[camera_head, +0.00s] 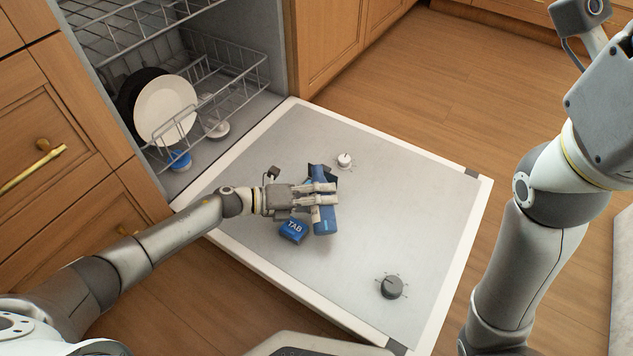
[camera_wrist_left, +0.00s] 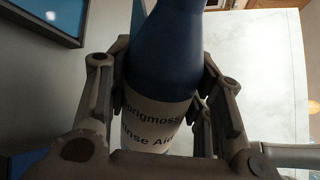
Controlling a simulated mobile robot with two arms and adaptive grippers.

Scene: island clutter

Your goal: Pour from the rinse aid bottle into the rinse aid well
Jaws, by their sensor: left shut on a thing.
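My left gripper (camera_head: 322,195) is shut on a blue rinse aid bottle (camera_head: 325,218), above the inner face of the open dishwasher door (camera_head: 420,220). In the left wrist view the bottle (camera_wrist_left: 160,95) stands between the fingers of the gripper (camera_wrist_left: 160,110), with part of its pale "Rinse Aid" label showing. A dark part (camera_head: 331,174) shows just behind the fingers. I cannot tell whether it belongs to the rinse aid well, and no well opening can be made out. My right gripper's fingers are out of view.
A blue piece marked TAB (camera_head: 293,230) is on the door beside the bottle. A white knob (camera_head: 345,160) and a dark knob (camera_head: 391,287) sit on the door. The lower rack (camera_head: 235,80) holds plates (camera_head: 166,108).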

